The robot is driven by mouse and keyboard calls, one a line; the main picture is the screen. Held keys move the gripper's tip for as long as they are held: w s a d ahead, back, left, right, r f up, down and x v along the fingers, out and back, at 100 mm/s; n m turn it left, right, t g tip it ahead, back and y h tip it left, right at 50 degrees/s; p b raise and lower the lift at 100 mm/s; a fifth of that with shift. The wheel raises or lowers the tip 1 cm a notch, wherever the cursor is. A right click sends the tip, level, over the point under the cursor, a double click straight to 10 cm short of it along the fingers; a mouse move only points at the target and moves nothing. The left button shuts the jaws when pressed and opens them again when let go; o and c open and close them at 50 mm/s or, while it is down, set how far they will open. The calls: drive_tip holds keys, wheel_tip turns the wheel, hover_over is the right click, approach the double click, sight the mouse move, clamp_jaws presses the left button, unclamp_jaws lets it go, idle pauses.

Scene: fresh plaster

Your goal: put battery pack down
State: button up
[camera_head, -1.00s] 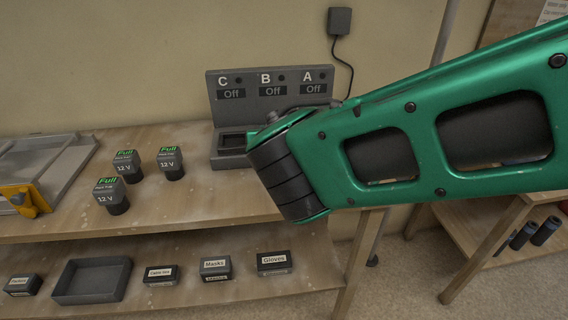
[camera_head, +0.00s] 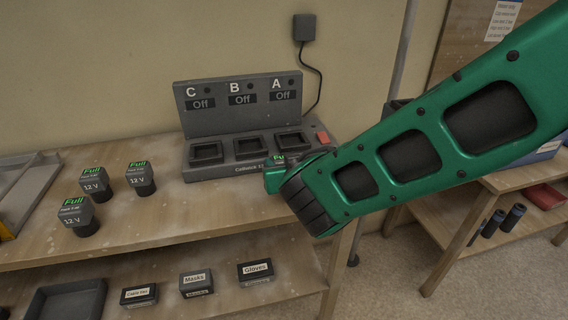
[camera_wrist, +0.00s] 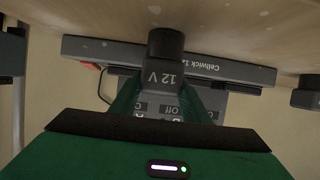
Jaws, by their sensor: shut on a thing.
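My gripper (camera_wrist: 163,104) is shut on a battery pack (camera_wrist: 164,76), a dark block marked 12 V with a round black end. In the head view my arm hides most of this pack; only a green "Fu" label strip (camera_head: 279,158) shows. The pack is by the front right corner of the grey charger (camera_head: 222,172), which stands at the back of the bench. I cannot tell its height above the bench. The charger's three bays look empty, and its panel (camera_head: 240,118) reads Off under C, B and A.
Several 12 V packs labelled Full (camera_head: 95,185) stand on the bench (camera_head: 150,215) left of the charger. The lower shelf holds small labelled boxes (camera_head: 196,284) and a dark tray (camera_head: 32,312). A second table (camera_head: 490,185) stands at right. Bench space before the charger is clear.

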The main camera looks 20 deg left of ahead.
drive_tip(key=o, duration=1.4)
drive_tip(key=shift+f, duration=0.1)
drive_tip(key=shift+o, duration=0.2)
drive_tip(key=v, duration=1.2)
